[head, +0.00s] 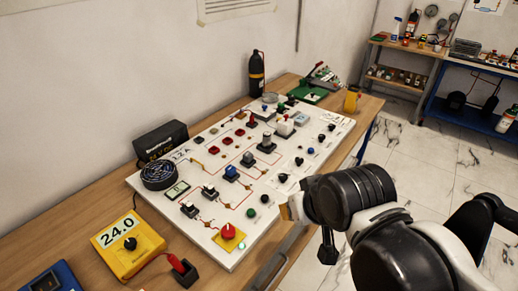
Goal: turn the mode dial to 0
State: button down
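No dial has a readable mode label. A red knob on a yellow plate (228,232) sits at the near corner of the white panel (233,256). A black knob (130,243) is on the yellow box reading 24.0 (125,262), to the left of the panel. Several small black, green and blue knobs stand along the panel's right side; their markings are too small to read. My arm comes in from the right, its end over the panel's near right edge, apart from both knobs in the picture. My gripper's fingers cannot be made out.
The panel lies on a wooden bench (70,248) along the wall. It also carries switches and a round black coil (160,176). A black box (161,140), a dark bottle (257,75) and a yellow mug (352,100) stand around it. A red-handled black block (184,271) is in front.

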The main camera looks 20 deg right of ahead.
aim_at(322, 137)
jog(key=i+l, duration=0.75)
jog(key=i, duration=0.15)
jog(key=l+z, duration=0.05)
